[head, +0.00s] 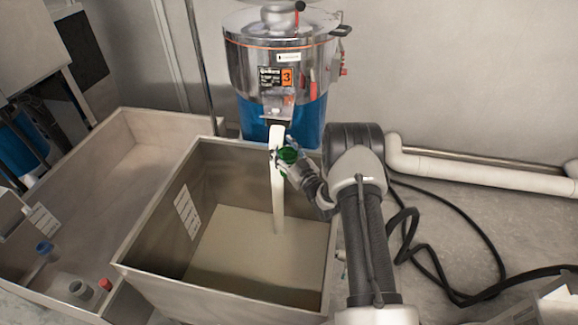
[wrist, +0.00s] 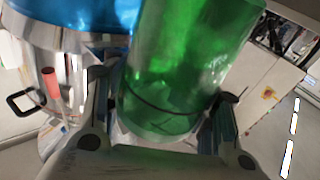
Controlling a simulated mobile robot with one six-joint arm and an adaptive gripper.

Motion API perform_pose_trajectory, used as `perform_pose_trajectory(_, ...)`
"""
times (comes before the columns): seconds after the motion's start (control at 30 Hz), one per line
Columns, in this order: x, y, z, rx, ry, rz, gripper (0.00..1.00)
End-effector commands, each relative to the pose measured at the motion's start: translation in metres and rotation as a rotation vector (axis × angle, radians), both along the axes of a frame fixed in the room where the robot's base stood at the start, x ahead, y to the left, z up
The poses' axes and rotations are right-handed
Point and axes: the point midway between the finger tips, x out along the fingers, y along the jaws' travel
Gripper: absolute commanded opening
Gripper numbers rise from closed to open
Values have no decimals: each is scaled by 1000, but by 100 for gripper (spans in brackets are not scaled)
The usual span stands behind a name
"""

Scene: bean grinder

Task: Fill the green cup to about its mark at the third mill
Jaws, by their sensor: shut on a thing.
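The third mill (head: 285,75), steel over blue with an orange "3" label, stands at the back. A pale stream (head: 278,190) runs from its spout down into a large steel bin (head: 225,155). My gripper (head: 285,162) is shut on the green cup (head: 289,155), just below the spout and next to the stream. I cannot tell whether any of the stream enters the cup. In the wrist view the translucent green cup (wrist: 185,60) sits tilted between both fingers. A dark line (wrist: 165,107) runs around its lower part. Its fill level is not clear.
A wide, shallower bin (head: 120,185) is at the left, with a blue cup (head: 45,248), a grey cup (head: 78,288) and a red piece (head: 105,284) near its front. A white pipe (head: 450,165) and black cables (head: 430,255) lie at the right.

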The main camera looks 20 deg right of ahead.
Motion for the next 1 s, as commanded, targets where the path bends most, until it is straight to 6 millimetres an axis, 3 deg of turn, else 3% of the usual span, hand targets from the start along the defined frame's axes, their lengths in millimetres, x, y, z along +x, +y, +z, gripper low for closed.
perform_pose_trajectory(0.6, 62, 13, -2, 0, -3, 2, 0)
perform_pose_trajectory(1.0, 71, 14, 1, 1, -1, 0, 0)
